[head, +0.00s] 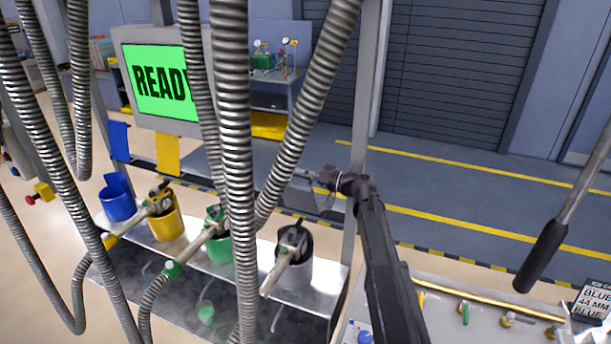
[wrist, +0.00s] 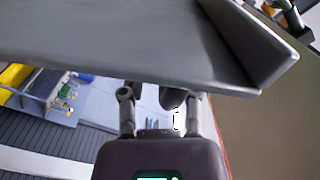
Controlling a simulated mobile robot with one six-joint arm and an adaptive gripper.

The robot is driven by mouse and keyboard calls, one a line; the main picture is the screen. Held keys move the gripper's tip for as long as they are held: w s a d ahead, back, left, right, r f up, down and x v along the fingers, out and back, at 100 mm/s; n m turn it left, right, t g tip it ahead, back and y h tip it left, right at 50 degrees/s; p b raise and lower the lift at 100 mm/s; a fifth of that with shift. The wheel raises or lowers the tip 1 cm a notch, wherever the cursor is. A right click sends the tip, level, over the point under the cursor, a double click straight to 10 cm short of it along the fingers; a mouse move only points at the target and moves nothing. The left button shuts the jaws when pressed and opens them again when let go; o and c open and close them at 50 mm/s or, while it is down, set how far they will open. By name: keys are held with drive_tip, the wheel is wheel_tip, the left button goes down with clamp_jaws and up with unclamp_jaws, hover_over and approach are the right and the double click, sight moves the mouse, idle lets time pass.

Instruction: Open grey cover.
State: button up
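My gripper (head: 312,183) is above and slightly right of that holder, pointing left beside the upright post. In the wrist view, a large grey plate with a raised side wall (wrist: 130,40) fills the top, close to the camera; I cannot tell if it is the grey cover. My gripper's fingers stand apart (wrist: 160,105) there, but the plate hides their tips. Nothing is visibly held. Contact with the plate cannot be told.
Blue (head: 118,203), yellow (head: 166,228) and green (head: 217,248) holders line the shelf. Ribbed hoses (head: 235,150) hang in front. A green READY screen (head: 160,83) stands behind. A black-handled lever (head: 540,258) is at right. The floor behind my arm is clear.

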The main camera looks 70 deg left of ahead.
drive_tip(key=shift+w+d, duration=0.1)
idle(0.3)
drive_tip(key=v, duration=1.2)
idle(0.6)
